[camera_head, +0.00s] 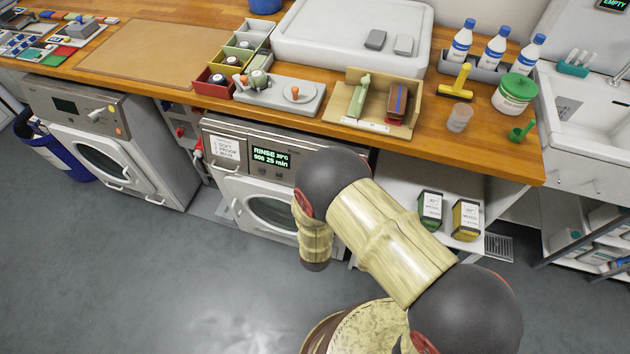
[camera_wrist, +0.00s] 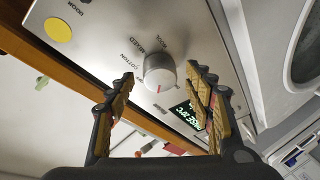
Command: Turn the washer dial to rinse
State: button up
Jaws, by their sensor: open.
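The washer (camera_head: 265,205) stands under the counter. Its green display (camera_head: 270,157) reads RINSE 30°C, 900 and 25 min. In the wrist view, the round silver dial (camera_wrist: 159,73) sits on the pale panel, with its red mark toward the bottom of the picture. Labels such as COTTON and MIXED are printed around it. My gripper (camera_wrist: 160,76) is open, with one finger on each side of the dial and visible gaps between. The display also shows in the wrist view (camera_wrist: 187,116), partly behind the right finger. My arm hides the dial and gripper in the head view.
A printed card (camera_head: 227,152) is on the washer's panel, left of the display. A yellow button (camera_wrist: 58,29) is on the panel. The wooden counter (camera_head: 450,130) overhangs above, crowded with bottles, trays and tools. Open grey floor (camera_head: 150,270) lies in front.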

jog(key=s+r, duration=0.2)
jog(key=s, duration=0.9)
jog(key=shift+s+a, duration=0.3)
jog(key=shift+s, duration=0.1)
